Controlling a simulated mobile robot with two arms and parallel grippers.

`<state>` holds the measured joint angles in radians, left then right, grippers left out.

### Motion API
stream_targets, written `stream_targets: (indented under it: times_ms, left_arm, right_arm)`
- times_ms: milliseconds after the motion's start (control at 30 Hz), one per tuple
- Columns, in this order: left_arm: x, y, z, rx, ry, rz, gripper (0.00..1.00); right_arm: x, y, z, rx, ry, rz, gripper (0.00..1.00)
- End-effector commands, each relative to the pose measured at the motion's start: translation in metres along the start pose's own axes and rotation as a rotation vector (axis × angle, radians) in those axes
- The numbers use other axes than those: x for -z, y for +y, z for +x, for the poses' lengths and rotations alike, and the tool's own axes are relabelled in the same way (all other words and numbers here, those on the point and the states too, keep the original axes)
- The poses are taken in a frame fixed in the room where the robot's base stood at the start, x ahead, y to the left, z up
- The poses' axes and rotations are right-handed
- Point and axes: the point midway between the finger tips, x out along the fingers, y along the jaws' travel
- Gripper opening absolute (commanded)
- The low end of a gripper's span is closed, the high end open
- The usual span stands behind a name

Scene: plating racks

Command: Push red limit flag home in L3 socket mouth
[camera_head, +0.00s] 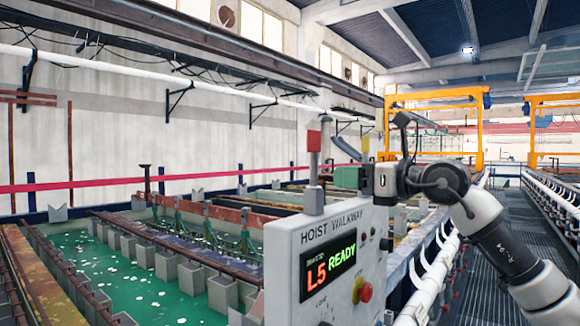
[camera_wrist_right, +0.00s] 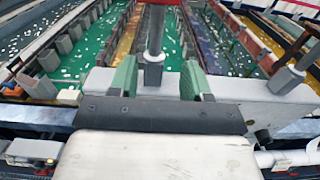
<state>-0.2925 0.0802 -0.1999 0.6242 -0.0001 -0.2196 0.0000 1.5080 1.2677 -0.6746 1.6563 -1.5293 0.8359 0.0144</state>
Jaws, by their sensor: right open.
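A red flag (camera_head: 314,141) tops an upright grey post (camera_head: 313,170). The post's foot meets a grey block (camera_head: 313,200) on top of the white control box; no L3 label is legible. My right gripper (camera_head: 338,178), with green fingers, is just right of the post at mid-height in the head view, with a small gap showing. In the right wrist view the open fingers (camera_wrist_right: 160,78) lie left and right of the post (camera_wrist_right: 155,40), and only the flag's lower edge (camera_wrist_right: 160,2) shows at the top. The jaws hold nothing. My left gripper is out of view.
The control box (camera_head: 290,238) reads "HOIST WALKWAY" and its display (camera_head: 328,268) shows "L5 READY". A second post with a yellow top (camera_head: 365,145) stands behind my gripper. Green tanks (camera_head: 120,280) lie left; a grated walkway (camera_head: 508,225) runs right.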

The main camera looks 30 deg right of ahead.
Motion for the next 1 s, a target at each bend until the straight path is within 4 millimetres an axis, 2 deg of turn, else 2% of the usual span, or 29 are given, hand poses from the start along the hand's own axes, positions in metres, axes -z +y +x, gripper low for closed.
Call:
stream_targets:
  times_ms: [200,300,467,600,700,833,1000]
  left_arm:
    - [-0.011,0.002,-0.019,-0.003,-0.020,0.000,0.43]
    - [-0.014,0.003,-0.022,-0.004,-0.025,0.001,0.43]
    - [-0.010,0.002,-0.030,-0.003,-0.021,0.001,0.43]
    - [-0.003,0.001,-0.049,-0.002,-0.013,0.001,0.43]
    - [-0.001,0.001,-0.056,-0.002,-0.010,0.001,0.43]
    - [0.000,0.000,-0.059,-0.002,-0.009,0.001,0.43]
    - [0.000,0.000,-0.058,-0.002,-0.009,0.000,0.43]
  right_arm:
    - [-0.004,0.001,0.036,-0.003,0.001,0.001,0.48]
    - [-0.003,0.001,0.047,-0.002,0.001,0.002,0.48]
    - [-0.004,0.001,0.058,-0.002,0.000,0.002,0.48]
    - [-0.009,0.003,0.079,-0.003,0.002,0.003,0.48]
    - [-0.007,0.004,0.093,-0.003,0.001,0.004,0.48]
    - [-0.004,0.003,0.103,-0.001,0.000,0.003,0.48]
    - [-0.003,0.003,0.103,-0.001,-0.001,0.002,0.48]
